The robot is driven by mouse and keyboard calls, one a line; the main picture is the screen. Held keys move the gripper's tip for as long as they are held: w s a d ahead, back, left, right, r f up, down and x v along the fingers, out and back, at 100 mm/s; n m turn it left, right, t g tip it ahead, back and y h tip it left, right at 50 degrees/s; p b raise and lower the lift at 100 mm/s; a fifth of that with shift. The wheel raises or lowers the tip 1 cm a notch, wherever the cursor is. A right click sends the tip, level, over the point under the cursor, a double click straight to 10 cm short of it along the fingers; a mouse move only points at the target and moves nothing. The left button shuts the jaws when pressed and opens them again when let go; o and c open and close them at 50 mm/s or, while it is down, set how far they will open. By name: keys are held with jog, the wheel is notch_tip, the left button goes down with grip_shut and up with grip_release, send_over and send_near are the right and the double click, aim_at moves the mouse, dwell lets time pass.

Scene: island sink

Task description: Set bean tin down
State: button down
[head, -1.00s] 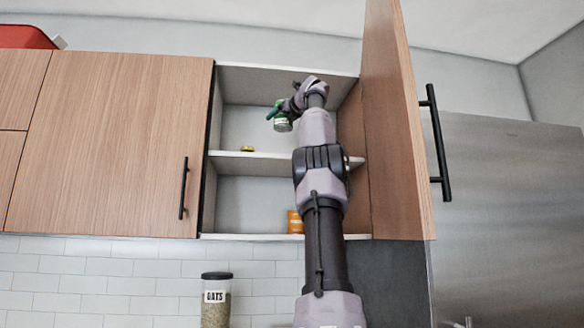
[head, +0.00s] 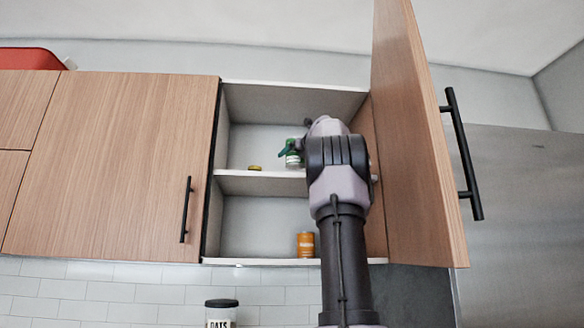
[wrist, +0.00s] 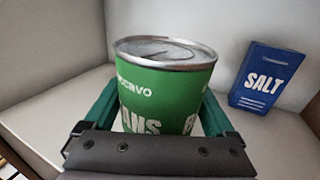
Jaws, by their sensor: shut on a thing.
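The bean tin is green with a bare metal lid; in the wrist view the tin (wrist: 165,85) stands upright between the green fingers of my gripper (wrist: 165,118), which is shut on it. In the head view my gripper (head: 287,150) is inside the open cabinet at the upper shelf (head: 235,183). The tin (head: 293,160) shows there small and partly hidden by my arm. It is at or just above the shelf; I cannot tell whether its base touches.
A blue salt box (wrist: 265,77) stands right of the tin in the wrist view. An orange can (head: 306,245) stands on the lower shelf. The open cabinet door (head: 415,140) is close on the right.

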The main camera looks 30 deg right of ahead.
aim_at(293, 169)
jog(key=shift+f, duration=2)
jog(key=shift+f, duration=0.15)
grip_release()
jog(key=shift+s, duration=0.2)
jog(key=s, duration=1.1)
jog(key=shift+s+a, duration=0.3)
jog(key=shift+a, duration=0.05)
jog(key=shift+a, duration=0.1)
